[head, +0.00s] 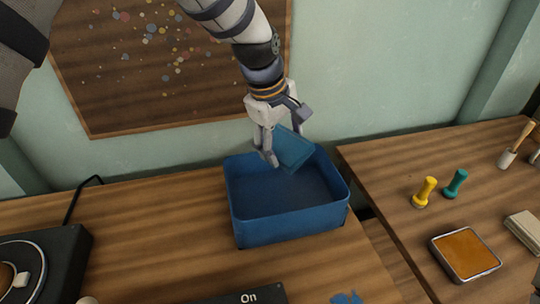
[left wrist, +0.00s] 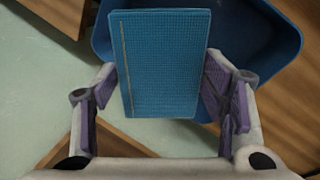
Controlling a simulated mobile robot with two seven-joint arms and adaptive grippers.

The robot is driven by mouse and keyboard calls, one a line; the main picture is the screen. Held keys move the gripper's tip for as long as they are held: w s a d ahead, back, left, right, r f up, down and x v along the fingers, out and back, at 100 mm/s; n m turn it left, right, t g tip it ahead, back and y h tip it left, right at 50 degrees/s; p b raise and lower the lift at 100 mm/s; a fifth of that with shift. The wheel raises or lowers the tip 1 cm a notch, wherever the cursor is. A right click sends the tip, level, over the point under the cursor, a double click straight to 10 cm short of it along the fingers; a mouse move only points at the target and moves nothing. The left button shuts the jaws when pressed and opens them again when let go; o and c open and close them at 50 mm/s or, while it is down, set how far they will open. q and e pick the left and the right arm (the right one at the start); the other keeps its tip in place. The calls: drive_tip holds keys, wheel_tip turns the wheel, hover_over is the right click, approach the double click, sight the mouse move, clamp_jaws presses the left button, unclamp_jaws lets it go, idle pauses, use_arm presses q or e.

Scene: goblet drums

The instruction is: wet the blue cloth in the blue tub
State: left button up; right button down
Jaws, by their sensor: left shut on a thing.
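The blue cloth (head: 295,153) is a flat, stiff-looking rectangle, tilted, at the back of the blue tub (head: 290,223). In the head view its lower part overlaps the tub's opening; I cannot tell how deep it reaches. My left gripper (head: 284,138) comes down from above and is shut on the cloth. In the left wrist view the cloth (left wrist: 160,62) lies between the finger pads of the gripper (left wrist: 165,95), with the tub (left wrist: 265,45) behind it. The tub is open and stands on the wooden table. My right gripper is not in view.
A black device (head: 45,262) stands at the table's left. A dark panel marked "On" (head: 240,297) and a small blue piece (head: 346,298) are at the front. Right of a gap, another table bears a yellow stamp (head: 425,192), a green stamp (head: 456,183) and an orange-filled tray (head: 465,254).

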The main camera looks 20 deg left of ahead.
use_arm(q)
wheel_tip(320, 180, down, 13)
drive_tip(key=b, duration=0.2)
drive_tip(key=shift+f+b, duration=0.15)
drive_tip(key=shift+b, duration=0.25)
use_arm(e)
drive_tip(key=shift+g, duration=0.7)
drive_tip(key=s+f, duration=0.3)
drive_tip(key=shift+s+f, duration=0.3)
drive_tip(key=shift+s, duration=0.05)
use_arm(q)
drive_tip(key=shift+s, duration=0.1)
wheel_tip(320, 180, up, 11)
drive_tip(key=p, duration=0.3)
drive_tip(key=shift+r, duration=0.25)
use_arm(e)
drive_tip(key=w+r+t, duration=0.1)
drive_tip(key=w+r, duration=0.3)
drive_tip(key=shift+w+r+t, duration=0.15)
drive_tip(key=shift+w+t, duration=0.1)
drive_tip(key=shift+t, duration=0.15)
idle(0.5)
use_arm(q)
wheel_tip(320, 180, up, 3)
drive_tip(key=shift+f+p, duration=0.15)
drive_tip(key=shift+p, duration=0.3)
drive_tip(key=shift+r, duration=0.65)
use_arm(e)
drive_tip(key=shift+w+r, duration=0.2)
